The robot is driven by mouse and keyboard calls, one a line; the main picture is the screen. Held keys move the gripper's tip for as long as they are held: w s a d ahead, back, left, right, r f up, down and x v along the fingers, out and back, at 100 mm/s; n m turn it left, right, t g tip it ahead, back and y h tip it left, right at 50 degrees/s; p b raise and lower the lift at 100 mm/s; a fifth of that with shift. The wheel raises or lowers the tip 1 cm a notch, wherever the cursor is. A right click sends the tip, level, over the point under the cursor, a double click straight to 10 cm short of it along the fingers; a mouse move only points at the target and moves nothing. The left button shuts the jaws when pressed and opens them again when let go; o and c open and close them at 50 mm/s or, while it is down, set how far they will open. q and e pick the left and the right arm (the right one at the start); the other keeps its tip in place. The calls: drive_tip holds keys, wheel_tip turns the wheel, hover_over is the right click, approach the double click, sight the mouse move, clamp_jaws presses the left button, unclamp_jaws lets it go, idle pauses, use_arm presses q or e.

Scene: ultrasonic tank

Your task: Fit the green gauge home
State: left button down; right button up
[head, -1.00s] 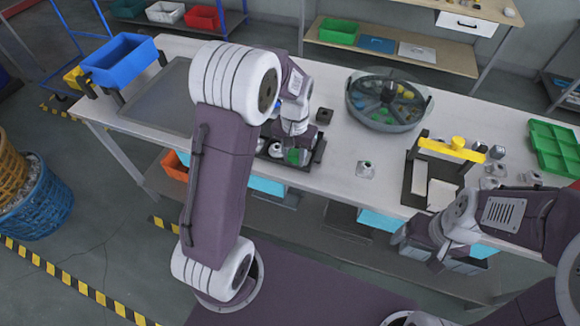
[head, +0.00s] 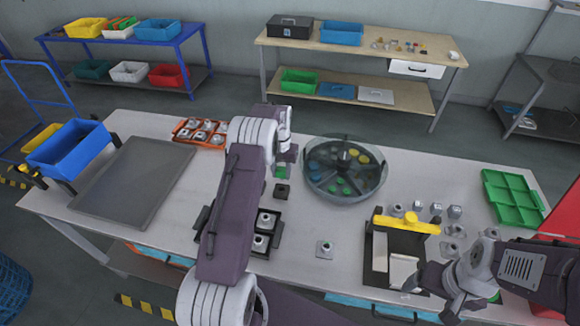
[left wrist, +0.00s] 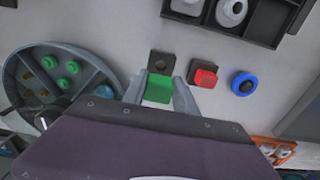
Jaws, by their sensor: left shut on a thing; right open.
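My left gripper (head: 284,163) is shut on the green gauge (head: 281,173), a small green block. In the head view it shows just behind a small dark block (head: 282,191) on the bench. In the left wrist view the gauge (left wrist: 158,88) sits between the fingertips, and the dark block (left wrist: 161,63) with a round hole lies right by it. I cannot tell the gauge's height above the bench. Beside that block are a red piece (left wrist: 205,76) on a dark base and a blue ring (left wrist: 244,83) with a dark centre. My right gripper (head: 432,286) is open at the front right.
A round divided tank (head: 345,168) with coloured pieces stands right of the left gripper. A black tray (head: 266,241) with metal parts is in front. A yellow-handled fixture (head: 405,224), a green tray (head: 512,199) and an orange tray (head: 200,131) are on the bench.

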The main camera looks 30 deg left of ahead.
use_arm(q)
drive_tip(key=shift+s+a+r, duration=0.15)
drive_tip(key=shift+s, duration=0.1)
drive_tip(key=shift+w+f+b, duration=0.1)
drive_tip(key=shift+f+b, duration=0.35)
drive_tip(key=b, duration=0.4)
hover_over(281, 187)
drive_tip(key=s+d, duration=0.1)
drive_tip(key=s, duration=0.1)
wheel_tip(281, 187, down, 5)
drive_tip(key=shift+s+f, duration=0.1)
drive_tip(key=shift+f, duration=0.2)
drive_tip(key=shift+r, duration=0.1)
drive_tip(key=shift+f+b, duration=0.55)
drive_tip(key=shift+f, duration=0.65)
idle(2.4)
drive_tip(key=c, duration=0.9)
unclamp_jaws()
